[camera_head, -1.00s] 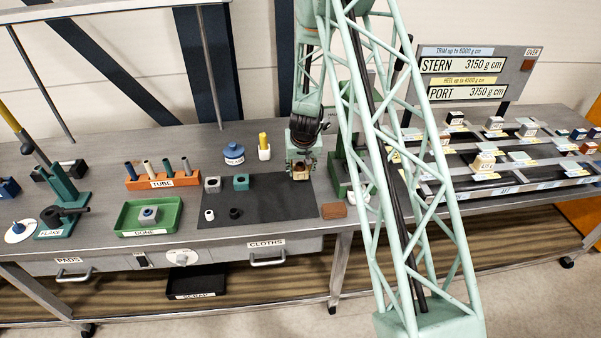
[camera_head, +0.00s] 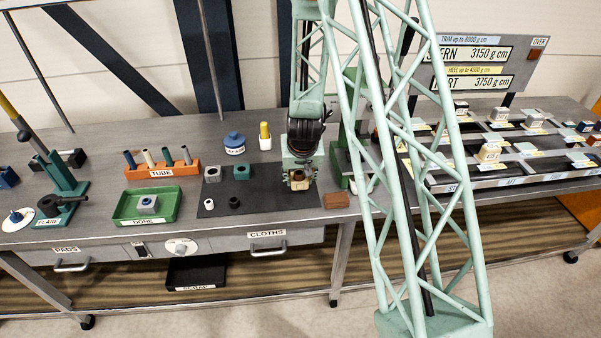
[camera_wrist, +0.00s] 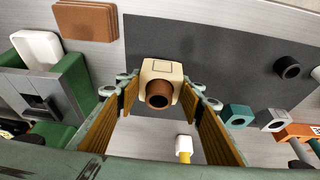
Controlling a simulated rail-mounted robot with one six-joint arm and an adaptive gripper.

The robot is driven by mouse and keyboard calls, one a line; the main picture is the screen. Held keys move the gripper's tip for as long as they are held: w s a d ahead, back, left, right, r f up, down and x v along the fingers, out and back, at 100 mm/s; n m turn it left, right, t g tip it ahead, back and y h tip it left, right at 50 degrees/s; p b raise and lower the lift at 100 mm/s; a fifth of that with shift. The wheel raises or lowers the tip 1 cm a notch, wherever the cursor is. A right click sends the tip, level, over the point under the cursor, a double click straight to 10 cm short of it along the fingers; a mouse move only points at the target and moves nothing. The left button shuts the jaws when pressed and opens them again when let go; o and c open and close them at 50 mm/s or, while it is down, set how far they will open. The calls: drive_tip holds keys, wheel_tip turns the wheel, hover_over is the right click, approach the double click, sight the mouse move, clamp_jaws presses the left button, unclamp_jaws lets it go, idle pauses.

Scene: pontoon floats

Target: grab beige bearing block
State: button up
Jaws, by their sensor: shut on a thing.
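The beige bearing block (camera_wrist: 161,69) is in the middle of the wrist view, with a brown round bushing (camera_wrist: 159,95) facing the camera. My gripper (camera_wrist: 162,87) has its wood-toned fingers on either side of the block, shut on it at the fingertips. In the head view, my gripper (camera_head: 299,178) points down over the right part of the dark mat (camera_head: 262,204), with the beige block (camera_head: 299,184) at its tips. I cannot tell whether the block touches the mat.
A grey block (camera_head: 212,174), a teal block (camera_head: 241,173), a white ring (camera_head: 210,203) and a black ring (camera_head: 234,202) are on the mat's left. A brown pad (camera_head: 338,201) lies at its right. A yellow-handled item (camera_head: 265,136) stands behind. A green press (camera_head: 340,165) stands close right.

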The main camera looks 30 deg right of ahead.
drive_tip(key=shift+s+a+r, duration=0.1)
drive_tip(key=shift+s+a, duration=0.3)
drive_tip(key=shift+s, duration=0.25)
drive_tip(key=shift+s+a+r, duration=0.1)
drive_tip(key=shift+s+a, duration=0.3)
drive_tip(key=shift+s, duration=0.2)
drive_tip(key=shift+w, duration=0.1)
